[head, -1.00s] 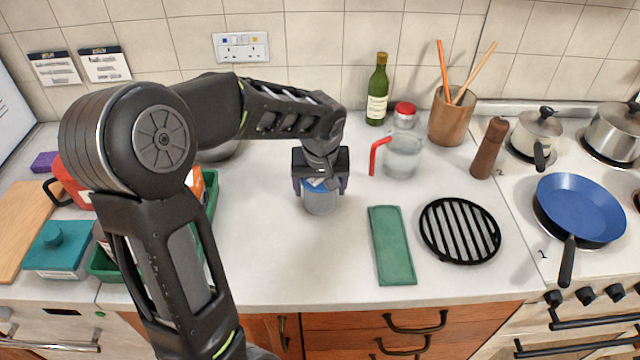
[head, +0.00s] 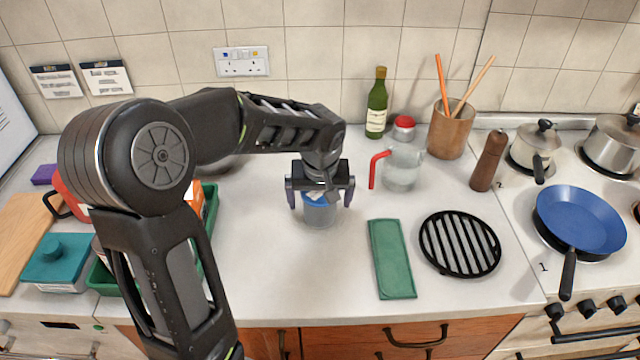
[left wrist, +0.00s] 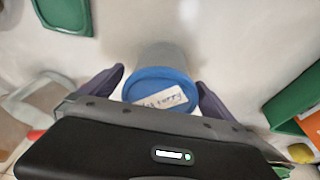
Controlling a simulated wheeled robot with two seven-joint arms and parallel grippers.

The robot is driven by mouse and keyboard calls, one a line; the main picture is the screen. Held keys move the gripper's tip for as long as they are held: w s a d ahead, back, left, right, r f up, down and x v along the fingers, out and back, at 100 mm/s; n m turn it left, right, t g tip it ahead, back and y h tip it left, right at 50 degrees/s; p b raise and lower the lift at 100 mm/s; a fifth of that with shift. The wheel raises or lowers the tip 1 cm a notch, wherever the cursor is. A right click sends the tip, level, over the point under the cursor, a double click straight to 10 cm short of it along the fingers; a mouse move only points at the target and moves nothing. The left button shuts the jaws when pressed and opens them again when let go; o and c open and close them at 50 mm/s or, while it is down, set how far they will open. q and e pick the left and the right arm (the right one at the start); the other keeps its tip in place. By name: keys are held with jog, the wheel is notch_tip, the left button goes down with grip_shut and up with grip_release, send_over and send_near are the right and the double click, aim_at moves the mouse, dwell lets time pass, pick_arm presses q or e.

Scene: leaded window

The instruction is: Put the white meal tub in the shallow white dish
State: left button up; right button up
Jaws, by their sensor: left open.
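A tub with a blue lid (head: 320,217) stands upright on the counter; its body looks pale grey. In the left wrist view the blue lid (left wrist: 160,86) carries a white label with handwriting. It is the only thing I see that could be the meal tub. My left gripper (head: 320,200) is open above and around it, one purple finger on each side. In the left wrist view gaps show between the fingers (left wrist: 160,96) and the lid. I cannot make out a shallow white dish; my left arm hides part of the counter. My right gripper is not in view.
A glass jug with a red handle (head: 401,168) stands right of the tub. A green cloth (head: 391,258) and a black grill rack (head: 460,244) lie front right. A green crate (head: 208,210) is partly hidden behind my arm. The counter in front of the tub is clear.

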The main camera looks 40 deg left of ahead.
pick_arm(q)
jog(key=b+v, duration=0.1)
jog(key=v, duration=1)
jog(key=shift+s+d+r, duration=0.1)
jog(key=shift+d+r, duration=0.05)
jog(key=shift+r, duration=0.25)
jog(key=shift+f, duration=0.1)
jog(key=shift+c, duration=0.6)
